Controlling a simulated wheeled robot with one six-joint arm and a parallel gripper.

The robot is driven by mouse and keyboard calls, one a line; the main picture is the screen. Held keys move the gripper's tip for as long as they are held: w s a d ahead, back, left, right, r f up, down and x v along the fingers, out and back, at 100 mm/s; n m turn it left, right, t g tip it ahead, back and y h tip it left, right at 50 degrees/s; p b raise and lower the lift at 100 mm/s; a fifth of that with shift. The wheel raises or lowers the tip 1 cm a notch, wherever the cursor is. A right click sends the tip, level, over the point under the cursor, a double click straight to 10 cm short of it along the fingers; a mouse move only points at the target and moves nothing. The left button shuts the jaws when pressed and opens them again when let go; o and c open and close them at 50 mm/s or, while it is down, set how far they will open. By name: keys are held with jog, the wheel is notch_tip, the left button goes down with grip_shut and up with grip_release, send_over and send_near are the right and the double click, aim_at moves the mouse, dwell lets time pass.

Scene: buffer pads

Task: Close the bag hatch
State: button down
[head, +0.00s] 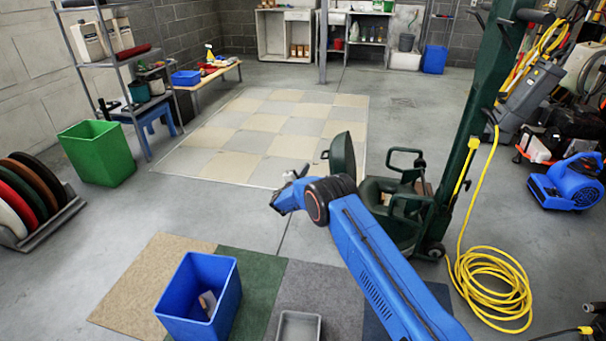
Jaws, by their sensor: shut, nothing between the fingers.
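The bag hatch (343,158) is a dark green panel standing up, swung away from the green machine's body (405,222). It looks open. A dark opening shows on the body beside it. My blue arm reaches up from the lower right, and its wrist covers part of the hatch's lower edge and the left side of the machine. My gripper (295,174) is small in the picture, to the left of the hatch, and shut with nothing in it. It appears apart from the hatch; the exact gap in depth cannot be told.
A yellow cord (490,285) lies coiled right of the machine. A blue blower (567,183) stands farther right. A blue bin (200,297) and a grey tray (298,327) stand in front on carpet squares. A green bin (97,153) is at left. The tiled floor patch (262,125) is clear.

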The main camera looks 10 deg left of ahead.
jog(key=shift+w+d+r, duration=0.35)
jog(key=shift+w+d, duration=0.2)
jog(key=shift+d, duration=0.2)
jog(key=shift+w+d+r, duration=0.3)
jog(key=shift+w+d, duration=0.3)
jog(key=shift+d, duration=0.15)
jog(key=shift+w+d+r, duration=0.35)
jog(key=shift+w+d, duration=0.2)
jog(key=shift+d, duration=0.2)
jog(key=shift+d+r, duration=0.1)
jog(key=shift+r, duration=0.05)
